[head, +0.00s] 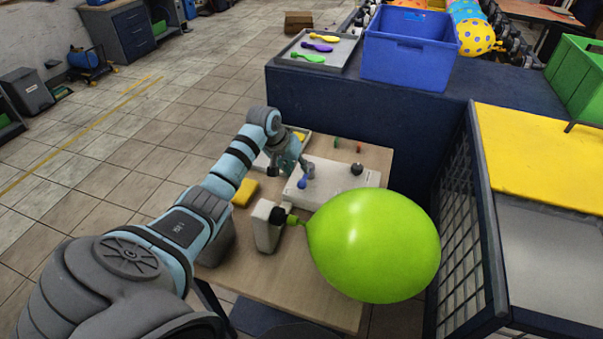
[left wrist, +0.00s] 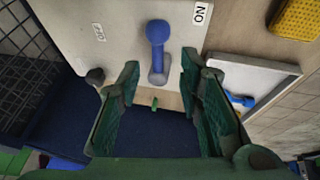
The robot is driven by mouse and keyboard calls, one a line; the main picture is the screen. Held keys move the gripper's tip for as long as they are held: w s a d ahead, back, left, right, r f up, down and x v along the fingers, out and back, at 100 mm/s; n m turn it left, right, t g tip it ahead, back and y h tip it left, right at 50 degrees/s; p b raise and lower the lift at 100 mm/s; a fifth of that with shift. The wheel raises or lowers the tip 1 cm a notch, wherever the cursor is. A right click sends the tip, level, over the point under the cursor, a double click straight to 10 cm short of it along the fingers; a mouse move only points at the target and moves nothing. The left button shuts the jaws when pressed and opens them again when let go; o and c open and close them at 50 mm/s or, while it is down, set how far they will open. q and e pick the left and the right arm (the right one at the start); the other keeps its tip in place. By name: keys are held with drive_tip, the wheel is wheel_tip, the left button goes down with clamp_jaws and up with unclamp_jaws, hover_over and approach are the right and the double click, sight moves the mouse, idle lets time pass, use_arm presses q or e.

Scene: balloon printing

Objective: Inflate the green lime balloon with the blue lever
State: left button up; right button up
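The lime green balloon (head: 375,245) is large and round, with its neck on the nozzle of a small white and black pump unit (head: 266,226) on the wooden table. The blue lever (head: 302,183) stands on a white panel (head: 345,196) behind it. In the left wrist view the lever (left wrist: 156,35) lies ahead of the fingertips, between ON and OFF labels. My left gripper (head: 305,168) is just above the lever; in the left wrist view it (left wrist: 158,78) is open and empty, with no clear contact. My right gripper is in neither view.
A dark round knob (head: 357,168) sits on the panel. A yellow block (head: 245,192) lies left of it. A tray with a blue item (left wrist: 240,98) is nearby. A blue bin (head: 408,60) and a tray of flat balloons (head: 340,55) stand on the bench behind. A mesh cart (head: 460,235) borders the right.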

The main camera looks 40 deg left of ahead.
sight(305, 176)
use_arm(q)
drive_tip(key=x, duration=0.3)
drive_tip(key=w+b+x, duration=0.1)
drive_tip(key=x, duration=0.2)
drive_tip(key=shift+r, duration=0.2)
drive_tip(key=shift+s+r, duration=0.25)
drive_tip(key=shift+s, duration=0.25)
drive_tip(key=shift+c, duration=0.8)
drive_tip(key=c, duration=0.3)
clamp_jaws()
drive_tip(key=shift+d, duration=0.1)
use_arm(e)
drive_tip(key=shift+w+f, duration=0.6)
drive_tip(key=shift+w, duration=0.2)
